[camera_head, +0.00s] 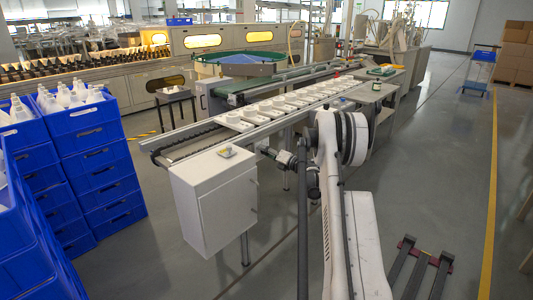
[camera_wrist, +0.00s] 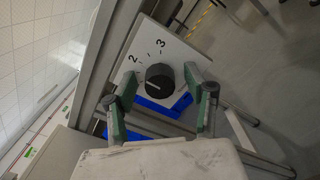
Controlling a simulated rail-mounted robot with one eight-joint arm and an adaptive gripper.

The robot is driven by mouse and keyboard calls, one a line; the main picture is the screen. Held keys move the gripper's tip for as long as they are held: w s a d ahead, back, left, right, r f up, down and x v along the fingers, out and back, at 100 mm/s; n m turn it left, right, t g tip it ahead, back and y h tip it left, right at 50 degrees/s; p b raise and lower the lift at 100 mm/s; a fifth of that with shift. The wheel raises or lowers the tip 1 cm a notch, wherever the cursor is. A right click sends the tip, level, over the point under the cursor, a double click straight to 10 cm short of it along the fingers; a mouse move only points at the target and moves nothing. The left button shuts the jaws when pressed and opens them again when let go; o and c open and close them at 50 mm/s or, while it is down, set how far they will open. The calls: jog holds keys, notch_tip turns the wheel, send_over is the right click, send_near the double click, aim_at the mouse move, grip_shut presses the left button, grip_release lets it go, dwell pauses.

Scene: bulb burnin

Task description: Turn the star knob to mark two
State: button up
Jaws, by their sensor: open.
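The knob (camera_wrist: 159,77) is black and round in the wrist view, with a light line across its lower left part. It sits on a pale plate (camera_wrist: 181,52) with printed tick marks and the numbers 2 and 3 above it. I cannot tell which mark it points to. My gripper (camera_wrist: 158,78) is open, with one green-padded finger to the left of the knob and one to the right. Gaps show between the fingers and the knob. In the head view my gripper (camera_head: 267,151) is small, beside the white cabinet (camera_head: 210,190); the knob cannot be made out there.
A conveyor (camera_head: 258,114) with several white trays runs behind the cabinet. Stacked blue crates (camera_head: 95,150) stand at the left. A small yellowish object (camera_head: 227,152) is on the cabinet top. Blue parts (camera_wrist: 165,105) lie below the plate.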

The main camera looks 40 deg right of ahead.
jog(key=s+d, duration=0.1)
jog(key=s, duration=1.1)
jog(key=shift+d, duration=0.3)
